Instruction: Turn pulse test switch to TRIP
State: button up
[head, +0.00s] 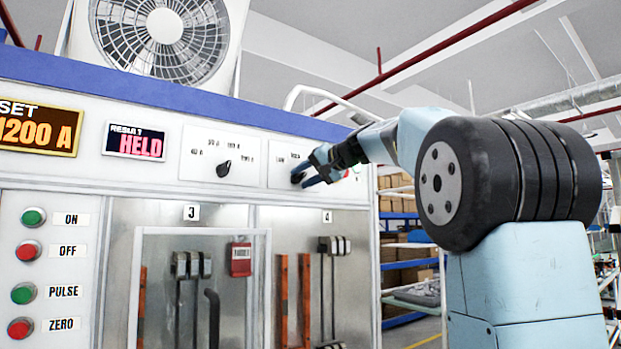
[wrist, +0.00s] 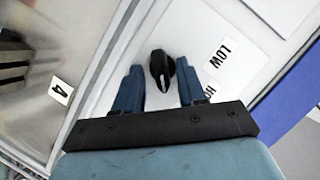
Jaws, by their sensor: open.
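My gripper (head: 306,178) is at the right-hand switch plate of the test panel, with its fingers apart. In the wrist view, a black rotary knob (wrist: 162,70) with a pale pointer line sits between the two open blue fingers (wrist: 160,84). I cannot tell if they touch it. A "LOW" label (wrist: 223,54) is beside the knob, and a second label is partly hidden by a finger. In the head view this knob (head: 297,177) is partly covered by my gripper. Another black knob (head: 223,169) is on the plate to its left, its labels too small to read surely.
A red display (head: 135,142) reads "HELD"; an amber one (head: 38,127) reads "1200 A". Buttons marked ON, OFF, PULSE (head: 23,293) and ZERO line the left. Framed bays 3 and 4 (head: 327,216) lie below the knobs. A fan unit (head: 160,38) stands above.

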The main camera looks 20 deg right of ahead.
jog(key=shift+s, duration=0.1)
jog(key=v, duration=1.3)
jog(key=shift+s+d, duration=0.2)
jog(key=shift+s, duration=0.05)
